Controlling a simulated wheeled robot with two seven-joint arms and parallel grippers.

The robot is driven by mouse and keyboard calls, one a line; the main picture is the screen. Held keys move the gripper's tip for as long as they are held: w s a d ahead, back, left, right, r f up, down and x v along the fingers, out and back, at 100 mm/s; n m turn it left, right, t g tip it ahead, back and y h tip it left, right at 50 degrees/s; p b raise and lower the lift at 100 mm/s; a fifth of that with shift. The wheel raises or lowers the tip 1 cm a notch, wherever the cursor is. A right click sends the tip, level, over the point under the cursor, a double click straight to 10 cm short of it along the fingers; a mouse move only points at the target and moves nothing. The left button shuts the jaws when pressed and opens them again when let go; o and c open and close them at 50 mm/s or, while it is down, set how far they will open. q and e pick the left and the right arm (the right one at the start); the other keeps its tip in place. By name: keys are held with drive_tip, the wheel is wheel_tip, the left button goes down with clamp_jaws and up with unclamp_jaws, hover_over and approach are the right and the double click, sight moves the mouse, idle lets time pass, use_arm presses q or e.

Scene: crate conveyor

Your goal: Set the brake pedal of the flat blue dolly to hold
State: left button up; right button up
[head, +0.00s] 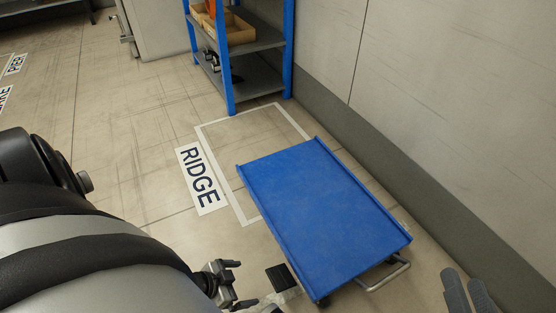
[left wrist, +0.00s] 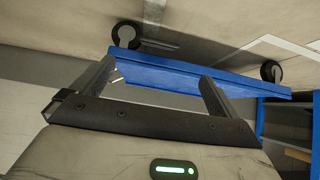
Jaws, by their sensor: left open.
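The flat blue dolly (head: 320,215) stands on the floor in the head view, right of the middle. Its brake pedal (head: 283,278), a black pad on a pale metal piece, sticks out at its near left corner. I cannot tell which setting the pedal is in. My left gripper (head: 238,284) is open and empty, just left of the pedal and apart from it. In the left wrist view the open fingers (left wrist: 155,75) frame the blue dolly edge (left wrist: 190,78) beyond them; I cannot make out the pedal there. My right gripper (head: 468,288) shows only its grey fingers at the bottom right.
A metal handle bar (head: 383,277) juts from the dolly's near end. A blue shelf rack (head: 288,50) with boxes stands behind. A wall (head: 440,90) runs along the right. A RIDGE floor sign (head: 201,180) and white outline lie left of the dolly.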

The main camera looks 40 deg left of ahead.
sight(272, 280)
use_arm(q)
drive_tip(key=b+x, duration=0.6)
drive_tip(key=x, duration=0.4)
drive_tip(key=shift+d+f, duration=0.1)
drive_tip(key=shift+f, duration=0.3)
drive_tip(key=b+x, duration=0.1)
drive_tip(key=x, duration=0.1)
drive_tip(key=shift+w+d+f+b, duration=0.1)
drive_tip(key=shift+w+f+b, duration=0.05)
drive_tip(key=shift+w+b, duration=0.2)
drive_tip(key=shift+w+d+f, duration=0.1)
drive_tip(key=shift+w, duration=0.05)
use_arm(e)
wheel_tip(272, 280, up, 12)
drive_tip(key=n+t+y, duration=0.4)
drive_tip(key=n+y, duration=0.4)
drive_tip(key=n, duration=0.2)
drive_tip(key=shift+w+f+n+t, duration=0.2)
drive_tip(key=shift+f+n+t, duration=0.1)
drive_tip(key=shift+t, duration=0.1)
drive_tip(key=shift+d, duration=0.1)
